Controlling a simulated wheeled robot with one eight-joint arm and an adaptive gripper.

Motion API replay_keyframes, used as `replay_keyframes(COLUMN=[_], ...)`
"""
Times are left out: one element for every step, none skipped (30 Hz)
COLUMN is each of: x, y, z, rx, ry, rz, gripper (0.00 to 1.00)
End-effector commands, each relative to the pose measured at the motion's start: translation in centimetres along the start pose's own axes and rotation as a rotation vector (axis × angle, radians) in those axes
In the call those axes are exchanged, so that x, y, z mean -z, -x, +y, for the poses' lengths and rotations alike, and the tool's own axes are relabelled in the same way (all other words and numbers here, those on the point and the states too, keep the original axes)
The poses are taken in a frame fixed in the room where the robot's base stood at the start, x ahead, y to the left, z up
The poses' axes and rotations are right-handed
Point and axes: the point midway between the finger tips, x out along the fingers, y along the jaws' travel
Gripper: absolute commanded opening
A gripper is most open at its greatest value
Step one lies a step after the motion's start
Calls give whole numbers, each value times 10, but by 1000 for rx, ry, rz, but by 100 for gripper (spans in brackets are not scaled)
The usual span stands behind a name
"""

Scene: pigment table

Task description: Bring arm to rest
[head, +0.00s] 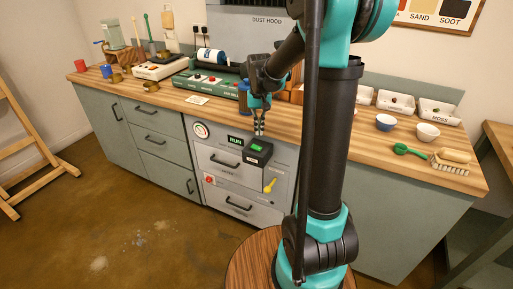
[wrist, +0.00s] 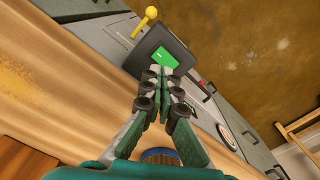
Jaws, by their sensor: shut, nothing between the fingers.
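My gripper (head: 259,130) is shut and empty. In the head view it points down at the front edge of the counter, just above a black box with a green button (head: 258,151) on the grey drawer unit. In the wrist view my gripper (wrist: 163,75) has its fingertips together, close to the green button (wrist: 165,57) in the picture; I cannot tell whether they touch it. My arm rises across the middle of the head view and hides part of the counter.
The wooden counter (head: 300,129) carries a green machine (head: 211,84) at left, and white trays (head: 395,101), bowls (head: 428,131), a green scoop (head: 408,150) and a brush (head: 450,165) at right. A yellow lever (head: 270,185) sticks out of the drawer unit.

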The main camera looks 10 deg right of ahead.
Motion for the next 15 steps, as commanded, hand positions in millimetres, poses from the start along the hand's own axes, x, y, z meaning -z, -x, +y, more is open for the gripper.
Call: replay_keyframes(x=[0, 0, 0, 0, 0, 0, 0, 0, 0, 0, 0, 0, -1, -2, -5], y=[1, 1, 1, 1, 1, 1, 1, 1, 1, 1, 1, 1, 1, 1, 0], z=[0, 0, 0, 0, 0, 0, 0, 0, 0, 0, 0, 0, 0, 1, 2], rx=[0, 0, 0, 0, 0, 0, 0, 0, 0, 0, 0, 0, 0, 1, 2], ry=[0, 0, 0, 0, 0, 0, 0, 0, 0, 0, 0, 0, 0, 1, 2], rz=[0, 0, 0, 0, 0, 0, 0, 0, 0, 0, 0, 0, 1, 3, 8], gripper=[0, 0, 0, 0, 0, 0, 0, 0, 0, 0, 0, 0, 0, 0, 0])
